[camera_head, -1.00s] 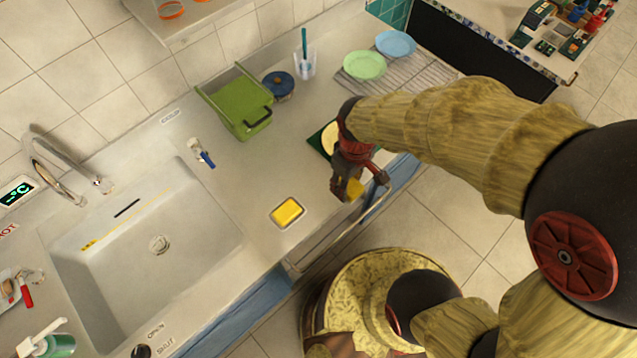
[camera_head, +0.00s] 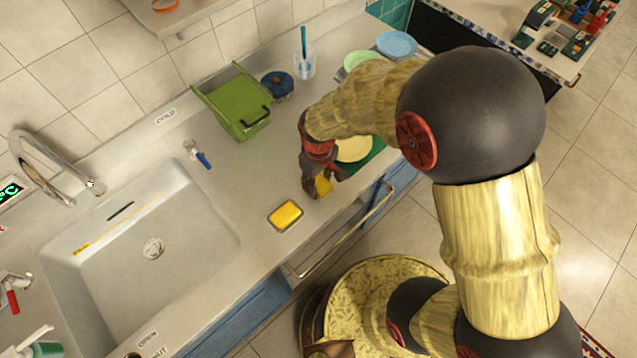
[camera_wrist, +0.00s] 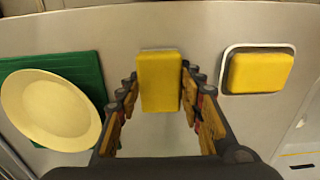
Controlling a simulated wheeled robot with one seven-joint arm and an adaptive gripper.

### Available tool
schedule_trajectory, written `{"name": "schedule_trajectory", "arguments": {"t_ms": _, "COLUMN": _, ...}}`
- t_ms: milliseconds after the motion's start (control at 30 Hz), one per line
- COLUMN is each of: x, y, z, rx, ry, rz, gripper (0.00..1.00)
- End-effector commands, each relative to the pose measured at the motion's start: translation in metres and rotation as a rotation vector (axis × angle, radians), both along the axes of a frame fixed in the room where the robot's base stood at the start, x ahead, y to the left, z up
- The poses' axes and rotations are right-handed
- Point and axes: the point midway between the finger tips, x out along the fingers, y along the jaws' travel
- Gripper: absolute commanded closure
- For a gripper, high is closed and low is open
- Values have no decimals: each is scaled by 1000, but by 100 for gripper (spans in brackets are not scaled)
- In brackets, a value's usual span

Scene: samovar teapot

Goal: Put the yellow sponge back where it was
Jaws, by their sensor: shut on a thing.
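My gripper (camera_head: 319,182) is shut on a yellow sponge (camera_head: 324,186), above the counter near its front edge. In the wrist view this sponge (camera_wrist: 158,82) stands out between the two fingers. A second yellow block, like a sponge (camera_head: 287,215), lies in a small pale-rimmed dish (camera_head: 281,232) on the counter, left of and nearer than my gripper. In the wrist view that block (camera_wrist: 259,72) and the dish rim (camera_wrist: 223,76) are to the right of the held sponge, apart from it. How high the held sponge is above the counter is hard to tell.
A cream plate (camera_head: 354,149) on a green mat (camera_head: 372,162) is right of my gripper. A green bin (camera_head: 235,105), blue pot (camera_head: 277,84) and cup (camera_head: 304,66) stand behind. The sink (camera_head: 190,215) is left. Bare counter surrounds the dish.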

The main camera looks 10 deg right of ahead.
Motion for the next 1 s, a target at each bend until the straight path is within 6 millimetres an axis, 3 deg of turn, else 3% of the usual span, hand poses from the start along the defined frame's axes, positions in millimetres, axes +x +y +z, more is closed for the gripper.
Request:
{"name": "schedule_trajectory", "arguments": {"t_ms": 367, "x": 1, "y": 0, "z": -4, "rx": 0, "ry": -2, "rz": 0, "gripper": 87}}
{"name": "schedule_trajectory", "arguments": {"t_ms": 400, "x": 1, "y": 0, "z": -5, "rx": 1, "ry": -3, "rz": 0, "gripper": 62}}
{"name": "schedule_trajectory", "arguments": {"t_ms": 700, "x": 1, "y": 0, "z": -4, "rx": 0, "ry": -2, "rz": 0, "gripper": 45}}
{"name": "schedule_trajectory", "arguments": {"t_ms": 1000, "x": 1, "y": 0, "z": -3, "rx": 1, "ry": -3, "rz": 0, "gripper": 45}}
